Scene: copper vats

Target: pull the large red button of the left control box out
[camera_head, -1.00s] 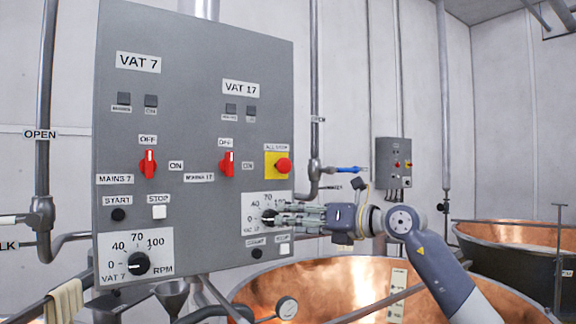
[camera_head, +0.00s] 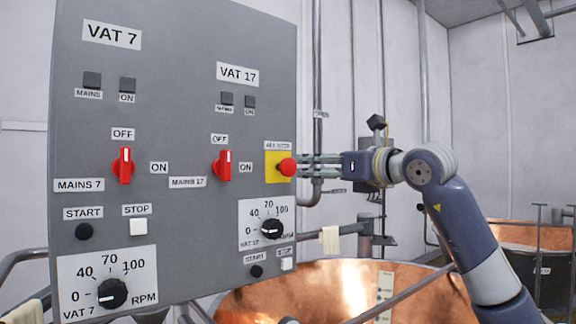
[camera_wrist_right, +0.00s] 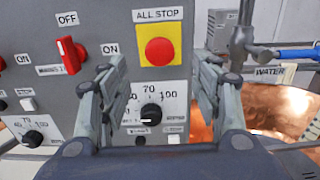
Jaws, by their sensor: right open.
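The left control box (camera_head: 180,120) is a large grey panel with VAT 7 and VAT 17 labels. Its large red button (camera_head: 287,167) sits on a yellow plate (camera_head: 272,178) at the panel's right edge, under an ALL STOP label. My right gripper (camera_head: 304,168) is beside the button in the head view, its fingers pointing at it. In the right wrist view the gripper (camera_wrist_right: 158,85) is open and empty, and the red button (camera_wrist_right: 159,51) shows ahead, above the gap between the fingers. I cannot tell whether a finger touches it. My left gripper is not in view.
Two red rotary switches (camera_head: 123,165) and several dials, such as the VAT 17 dial (camera_head: 270,228), are on the same panel. A copper vat (camera_head: 335,290) stands below right. Pipes (camera_head: 317,100) run behind the panel. A blue-handled valve (camera_wrist_right: 298,53) is at the right.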

